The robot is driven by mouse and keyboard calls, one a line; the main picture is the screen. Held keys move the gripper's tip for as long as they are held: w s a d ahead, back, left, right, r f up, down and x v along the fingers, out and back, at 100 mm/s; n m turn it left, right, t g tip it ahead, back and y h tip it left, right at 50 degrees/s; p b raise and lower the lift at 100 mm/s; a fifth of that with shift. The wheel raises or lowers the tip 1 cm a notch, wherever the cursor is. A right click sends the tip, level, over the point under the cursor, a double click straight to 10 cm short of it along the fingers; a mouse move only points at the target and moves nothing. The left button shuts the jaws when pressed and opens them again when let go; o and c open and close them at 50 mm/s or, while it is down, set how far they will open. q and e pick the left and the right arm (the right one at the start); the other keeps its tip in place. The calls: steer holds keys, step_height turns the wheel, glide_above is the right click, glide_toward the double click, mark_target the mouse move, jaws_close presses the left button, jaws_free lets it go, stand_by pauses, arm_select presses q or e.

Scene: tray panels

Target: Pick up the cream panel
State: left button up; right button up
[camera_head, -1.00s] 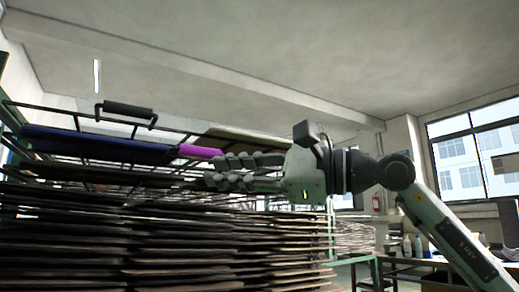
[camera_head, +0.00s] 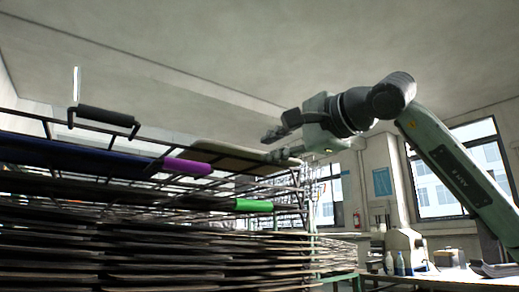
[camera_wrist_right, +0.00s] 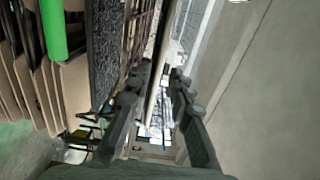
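In the right wrist view, a pale thin strip that looks like the panel's edge (camera_wrist_right: 164,62) runs between the two spread fingers (camera_wrist_right: 162,84). The fingers look apart, with no clear grip on the panel. My left gripper is not in view.
A dark blue panel (camera_head: 70,154), a black handle (camera_head: 106,115), a purple handle (camera_head: 188,166) and a green handle (camera_head: 253,205) are on the rack. Several dark stacked trays (camera_head: 150,255) fill the space below. A bench with bottles (camera_head: 399,264) stands at the right.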

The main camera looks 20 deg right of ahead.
mark_target(260, 152)
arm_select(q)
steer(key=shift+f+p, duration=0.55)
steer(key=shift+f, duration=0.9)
arm_select(e)
steer(key=shift+x, duration=2)
steer(key=shift+c, duration=1.4)
jaws_close()
arm_select(q)
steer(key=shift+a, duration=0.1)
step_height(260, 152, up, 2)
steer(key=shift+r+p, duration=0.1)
steer(key=shift+p, duration=0.9)
arm_select(e)
step_height(260, 152, up, 3)
steer(key=shift+f, duration=0.2)
